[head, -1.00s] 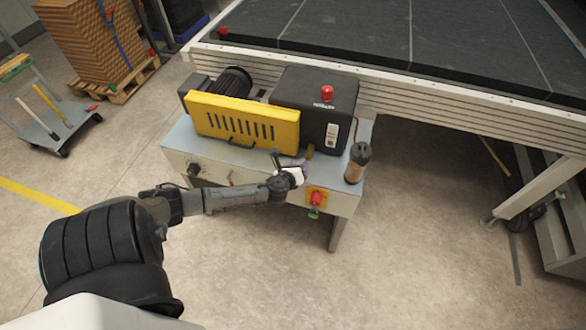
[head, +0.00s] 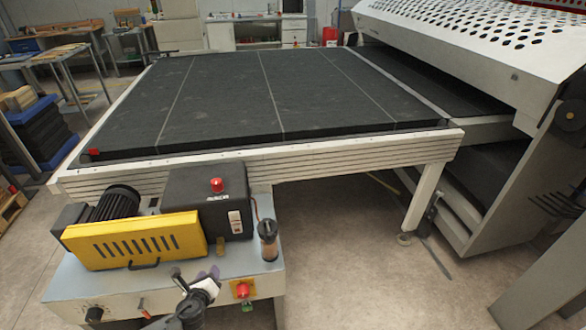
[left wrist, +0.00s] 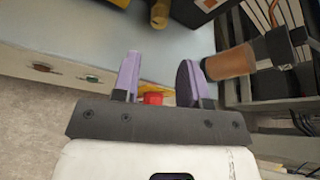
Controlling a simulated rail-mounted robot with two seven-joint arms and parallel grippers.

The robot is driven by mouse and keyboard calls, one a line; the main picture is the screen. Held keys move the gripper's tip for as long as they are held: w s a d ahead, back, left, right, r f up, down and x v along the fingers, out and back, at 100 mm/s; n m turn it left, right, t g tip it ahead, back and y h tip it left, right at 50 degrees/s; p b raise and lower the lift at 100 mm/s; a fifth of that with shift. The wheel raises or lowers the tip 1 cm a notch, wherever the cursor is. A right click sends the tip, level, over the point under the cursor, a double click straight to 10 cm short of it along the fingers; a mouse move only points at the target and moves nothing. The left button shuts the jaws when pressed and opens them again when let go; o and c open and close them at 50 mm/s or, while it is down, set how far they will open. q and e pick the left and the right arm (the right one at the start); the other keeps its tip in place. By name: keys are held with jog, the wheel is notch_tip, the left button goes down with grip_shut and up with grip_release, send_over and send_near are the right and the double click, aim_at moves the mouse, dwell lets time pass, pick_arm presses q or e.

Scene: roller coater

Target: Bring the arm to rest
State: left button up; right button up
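My left gripper (head: 208,276) is over the front edge of the grey machine stand (head: 70,280), left of the red emergency stop button (head: 243,290). In the left wrist view its two purple fingers (left wrist: 158,80) are apart with nothing held between them. The red button (left wrist: 153,98) shows past them, partly hidden by the gripper body. My left arm comes in from the bottom edge of the head view, and only its end shows. My right gripper is in neither view.
A brown-bodied cylinder with a dark top (head: 267,240) stands on the stand, close right of the gripper. A yellow guard (head: 135,241) and a black box (head: 209,200) sit behind. The wide black conveyor bed (head: 250,100) lies beyond. Open floor (head: 360,270) is at right.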

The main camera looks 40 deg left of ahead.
pick_arm(q)
jog(key=s+d+r+n+g+h, duration=0.25)
jog(key=s+d+n, duration=0.4)
jog(key=d, duration=0.35)
jog(key=s+d+r+n+g+h, duration=0.1)
jog(key=s+d+n+g+h, duration=0.2)
jog(key=s+d+n, duration=0.45)
jog(key=s+d+r+n+g+h, duration=0.25)
jog(key=s+d+n, duration=0.35)
jog(key=d, duration=0.7)
notch_tip(320, 180, up, 34)
jog(key=w+n+p, duration=0.1)
jog(key=p, duration=3.4)
